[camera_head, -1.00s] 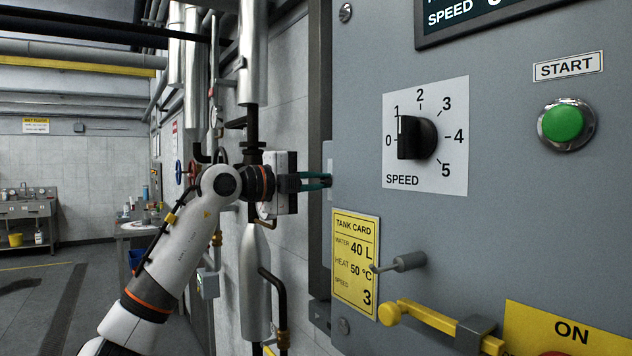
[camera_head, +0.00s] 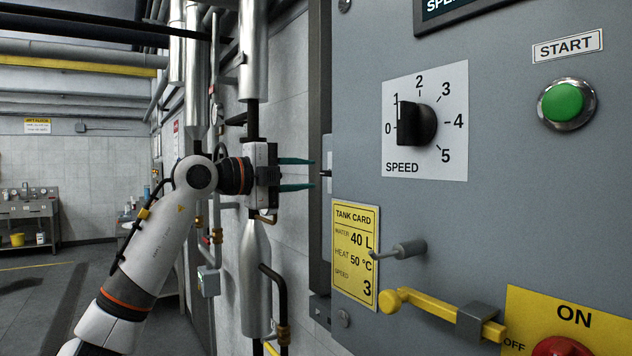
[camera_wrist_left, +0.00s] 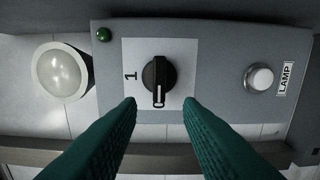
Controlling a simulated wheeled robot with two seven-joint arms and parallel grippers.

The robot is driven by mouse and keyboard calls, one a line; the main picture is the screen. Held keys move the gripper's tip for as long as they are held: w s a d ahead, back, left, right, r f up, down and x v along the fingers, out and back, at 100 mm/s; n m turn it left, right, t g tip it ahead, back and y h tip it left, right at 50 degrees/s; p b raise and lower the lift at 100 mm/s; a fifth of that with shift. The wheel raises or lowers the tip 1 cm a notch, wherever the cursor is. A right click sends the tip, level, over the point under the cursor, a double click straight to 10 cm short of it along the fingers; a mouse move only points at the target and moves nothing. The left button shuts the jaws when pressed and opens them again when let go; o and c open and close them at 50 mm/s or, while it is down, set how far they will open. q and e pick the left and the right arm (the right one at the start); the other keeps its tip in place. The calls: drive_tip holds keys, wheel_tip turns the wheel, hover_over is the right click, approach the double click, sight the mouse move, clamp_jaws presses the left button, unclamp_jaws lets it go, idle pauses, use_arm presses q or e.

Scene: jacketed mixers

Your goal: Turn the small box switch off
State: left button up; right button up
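The small box (camera_wrist_left: 215,110) shows face-on in the left wrist view, with a black rotary switch (camera_wrist_left: 159,76) on a white plate. The switch's white mark points down in the picture, and a "1" is printed to its left. In the head view the small box (camera_head: 326,160) is seen nearly edge-on at the side of the big panel, its face mostly hidden. My left gripper (camera_head: 312,174) is open, its teal fingers spread and pointing at the box. In the wrist view its fingertips (camera_wrist_left: 160,103) lie on either side of the switch, apparently clear of it. My right gripper is out of view.
The small box also carries a green light (camera_wrist_left: 104,35) and a button (camera_wrist_left: 260,77) marked LAMP. A round white lamp (camera_wrist_left: 62,72) is beside it. The big grey panel (camera_head: 480,225) has a speed knob (camera_head: 418,124), green START button (camera_head: 565,103) and yellow lever (camera_head: 430,309).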

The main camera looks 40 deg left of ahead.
use_arm(q)
drive_tip(key=b+v, duration=0.2)
drive_tip(key=v, duration=0.6)
idle(0.4)
